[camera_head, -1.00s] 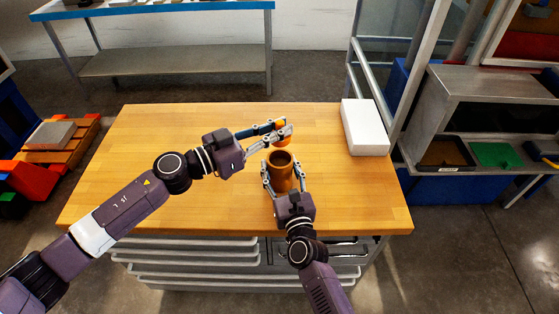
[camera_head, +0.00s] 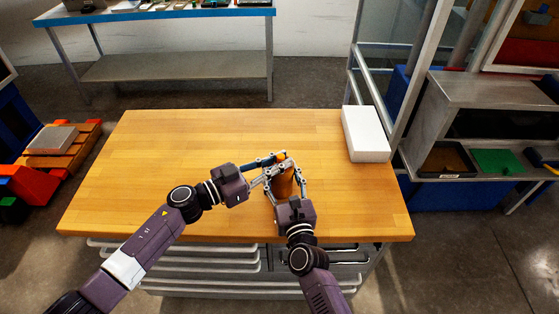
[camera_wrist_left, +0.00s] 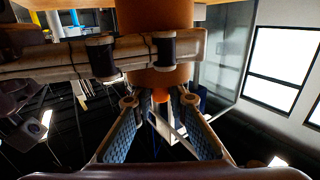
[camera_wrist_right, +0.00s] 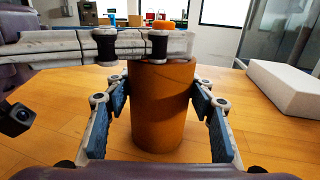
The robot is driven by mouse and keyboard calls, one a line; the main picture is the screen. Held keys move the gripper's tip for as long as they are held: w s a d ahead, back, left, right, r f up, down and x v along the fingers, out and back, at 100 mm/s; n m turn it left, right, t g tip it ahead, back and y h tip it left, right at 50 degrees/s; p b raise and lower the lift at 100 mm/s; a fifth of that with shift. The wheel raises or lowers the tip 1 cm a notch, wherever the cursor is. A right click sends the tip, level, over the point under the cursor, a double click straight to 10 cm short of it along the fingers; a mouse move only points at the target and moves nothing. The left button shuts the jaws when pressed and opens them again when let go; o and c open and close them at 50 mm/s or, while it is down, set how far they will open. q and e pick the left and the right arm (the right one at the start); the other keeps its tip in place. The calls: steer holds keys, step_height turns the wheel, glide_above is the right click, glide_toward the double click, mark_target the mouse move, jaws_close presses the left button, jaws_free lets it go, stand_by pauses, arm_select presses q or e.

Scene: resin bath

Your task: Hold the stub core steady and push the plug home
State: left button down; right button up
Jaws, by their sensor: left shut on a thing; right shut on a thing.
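The stub core, a brown hollow cylinder (camera_head: 283,186), stands upright on the wooden table. My right gripper (camera_head: 286,180) is shut around it; in the right wrist view the core (camera_wrist_right: 160,110) sits between the blue pads. The orange plug (camera_head: 281,157) is at the core's top and shows as a small orange cap in the right wrist view (camera_wrist_right: 162,26). My left gripper (camera_head: 277,164) is shut on the plug, its fingers across the core's mouth. How deep the plug sits is hidden.
A white box (camera_head: 366,134) lies at the table's back right. The wooden table (camera_head: 150,170) is clear to the left and behind. A metal frame stands beyond the right edge. A shelf with trays (camera_head: 497,160) is farther right.

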arm_select(q)
steer(key=shift+f, duration=0.15)
steer(key=shift+f, duration=0.15)
steer(key=c, duration=1.9)
jaws_free()
steer(key=shift+s, duration=0.1)
steer(key=shift+f, duration=0.15)
